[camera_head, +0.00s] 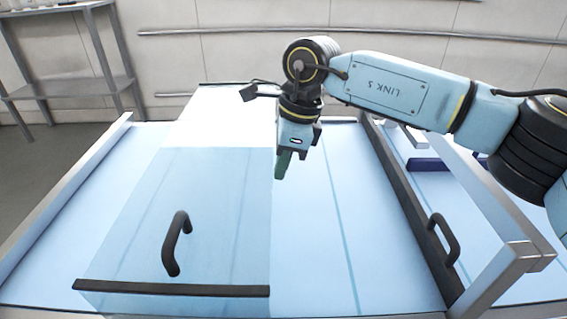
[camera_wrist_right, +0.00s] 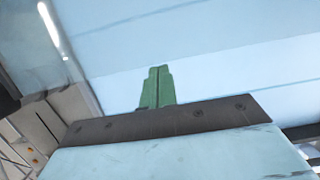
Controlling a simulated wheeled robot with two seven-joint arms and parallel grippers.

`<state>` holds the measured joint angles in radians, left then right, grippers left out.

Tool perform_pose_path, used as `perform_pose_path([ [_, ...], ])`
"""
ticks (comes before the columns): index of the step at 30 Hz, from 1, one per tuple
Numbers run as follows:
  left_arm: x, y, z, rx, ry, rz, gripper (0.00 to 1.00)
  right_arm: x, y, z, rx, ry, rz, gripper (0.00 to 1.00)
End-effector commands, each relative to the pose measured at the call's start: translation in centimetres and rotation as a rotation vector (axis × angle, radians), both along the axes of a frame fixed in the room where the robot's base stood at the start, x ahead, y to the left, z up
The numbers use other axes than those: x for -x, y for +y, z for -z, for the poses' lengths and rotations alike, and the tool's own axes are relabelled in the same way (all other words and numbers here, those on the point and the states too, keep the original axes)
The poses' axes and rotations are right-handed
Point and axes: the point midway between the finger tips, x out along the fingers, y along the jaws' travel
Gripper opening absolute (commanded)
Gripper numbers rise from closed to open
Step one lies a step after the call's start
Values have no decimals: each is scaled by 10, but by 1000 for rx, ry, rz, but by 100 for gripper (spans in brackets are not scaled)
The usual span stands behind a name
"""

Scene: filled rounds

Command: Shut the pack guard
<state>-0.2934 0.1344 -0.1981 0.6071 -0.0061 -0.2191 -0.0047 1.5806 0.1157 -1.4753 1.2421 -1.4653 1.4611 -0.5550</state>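A clear, blue-tinted guard panel (camera_head: 215,215) covers the left part of a pale blue bed in the head view. It has a black edge bar (camera_head: 170,289) at the front and a black handle (camera_head: 177,245). A second black handle (camera_head: 443,240) stands on a dark bar (camera_head: 405,205) along the right side. I cannot tell which one is the pack guard. My right gripper (camera_head: 281,165) hangs over the middle of the bed, beyond the left handle and apart from both handles. Its green fingertips (camera_wrist_right: 157,87) are together and empty in the wrist view. My left gripper is not in view.
Metal rails run along the left (camera_head: 70,195) and right (camera_head: 510,215) of the bed. A grey shelf rack (camera_head: 70,88) stands at the far left by the wall. The bed between the panel and the dark bar is clear.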

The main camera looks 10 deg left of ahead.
Motion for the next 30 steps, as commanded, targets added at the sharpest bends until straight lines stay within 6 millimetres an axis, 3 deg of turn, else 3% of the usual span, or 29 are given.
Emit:
perform_pose_path([
  [10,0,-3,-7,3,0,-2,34,2,2,-13,-13,-2,-7,0],
  [17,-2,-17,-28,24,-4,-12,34,0,-9,-49,-8,-4,-3,0],
  [24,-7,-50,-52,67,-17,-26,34,-1,-22,-89,-5,-1,-1,0],
  [30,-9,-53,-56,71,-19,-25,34,-1,-26,-99,-4,-1,-1,0],
])
